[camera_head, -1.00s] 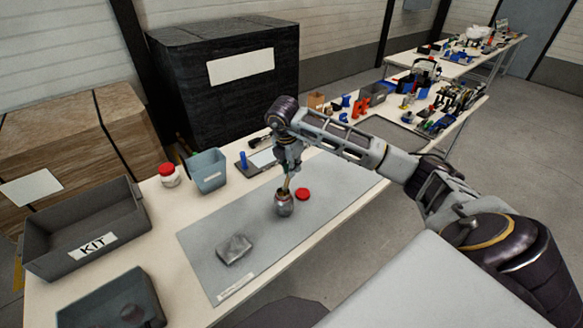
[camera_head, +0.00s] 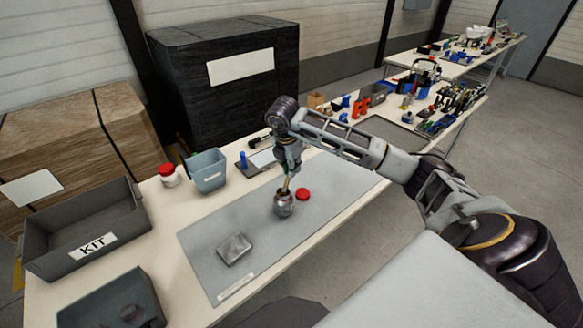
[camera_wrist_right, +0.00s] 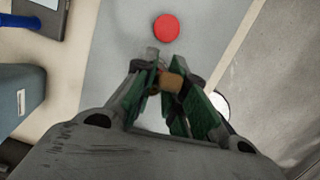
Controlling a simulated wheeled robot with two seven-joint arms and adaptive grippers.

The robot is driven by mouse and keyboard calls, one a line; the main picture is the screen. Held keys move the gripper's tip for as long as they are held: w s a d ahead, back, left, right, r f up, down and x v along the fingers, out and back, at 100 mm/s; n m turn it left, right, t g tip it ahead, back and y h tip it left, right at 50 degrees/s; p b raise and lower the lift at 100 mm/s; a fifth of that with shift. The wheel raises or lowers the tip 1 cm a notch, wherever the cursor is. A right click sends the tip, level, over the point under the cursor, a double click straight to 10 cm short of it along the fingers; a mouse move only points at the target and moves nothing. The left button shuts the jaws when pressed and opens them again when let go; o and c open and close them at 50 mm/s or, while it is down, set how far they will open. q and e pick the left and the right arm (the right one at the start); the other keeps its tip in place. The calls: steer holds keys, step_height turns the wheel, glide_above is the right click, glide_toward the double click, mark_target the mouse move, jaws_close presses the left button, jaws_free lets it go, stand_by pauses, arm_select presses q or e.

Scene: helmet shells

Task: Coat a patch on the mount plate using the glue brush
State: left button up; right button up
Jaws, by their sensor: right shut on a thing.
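The mount plate (camera_head: 234,249), a small grey metal block, lies on the grey mat (camera_head: 210,262) in the head view. A glass glue jar (camera_head: 284,206) stands on the mat to its right. My right gripper (camera_head: 287,172) is above the jar, shut on the glue brush (camera_head: 287,186). The brush points down into the jar's mouth. In the right wrist view my right gripper (camera_wrist_right: 170,85) holds the brush's tan handle (camera_wrist_right: 171,82); its lower end is hidden. A red lid (camera_head: 303,194) lies beside the jar. My left gripper is not in view.
A grey KIT bin (camera_head: 120,243) and a second dark bin (camera_head: 75,312) stand at the left. A blue-grey bin (camera_head: 209,182) and a red-capped white jar (camera_head: 168,182) are at the back edge. The mat between plate and jar is clear.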

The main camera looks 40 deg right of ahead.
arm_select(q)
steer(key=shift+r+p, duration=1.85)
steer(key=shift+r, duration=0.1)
arm_select(e)
steer(key=shift+r, duration=3.45)
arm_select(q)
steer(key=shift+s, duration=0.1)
arm_select(e)
steer(key=shift+f, duration=0.1)
